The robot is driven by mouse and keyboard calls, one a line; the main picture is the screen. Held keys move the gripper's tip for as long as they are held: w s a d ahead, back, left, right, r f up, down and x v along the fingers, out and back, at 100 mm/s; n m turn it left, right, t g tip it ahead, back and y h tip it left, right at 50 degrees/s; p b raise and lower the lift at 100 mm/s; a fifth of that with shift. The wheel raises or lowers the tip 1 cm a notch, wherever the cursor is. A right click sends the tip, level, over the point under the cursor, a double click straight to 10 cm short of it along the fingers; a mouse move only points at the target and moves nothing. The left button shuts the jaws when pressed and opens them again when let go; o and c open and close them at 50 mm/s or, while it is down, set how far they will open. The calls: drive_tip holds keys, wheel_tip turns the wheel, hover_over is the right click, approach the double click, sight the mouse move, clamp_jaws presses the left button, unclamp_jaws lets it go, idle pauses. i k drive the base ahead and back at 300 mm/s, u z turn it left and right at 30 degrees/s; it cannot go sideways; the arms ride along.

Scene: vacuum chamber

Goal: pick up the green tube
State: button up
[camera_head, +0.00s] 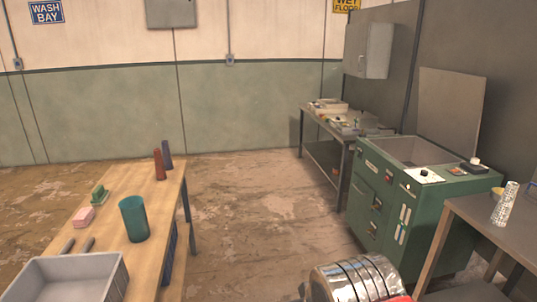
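A teal-green open-topped cylinder (134,220), the only green tube-like thing I make out, stands upright on the wooden table (155,190) at the left. It is near the table's right edge, with bare wood around it. Its inside is mostly hidden. My gripper is not in view, so its state and its distance from the cylinder do not show.
A grey bin (117,277), two short grey rods, a pink block (83,217), a green block (99,194), a red tapered piece (159,165) and a blue one (167,154) share the table. A green machine (385,200) stands right. Floor (255,200) between is clear.

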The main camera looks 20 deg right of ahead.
sight(500, 216)
drive_tip(key=z, duration=0.35)
drive_tip(key=i, duration=1.45)
drive_tip(key=z, duration=0.95)
drive_tip(key=i, duration=0.7)
drive_tip(key=z, duration=0.9)
drive_tip(key=i, duration=1.25)
drive_tip(key=z, duration=0.45)
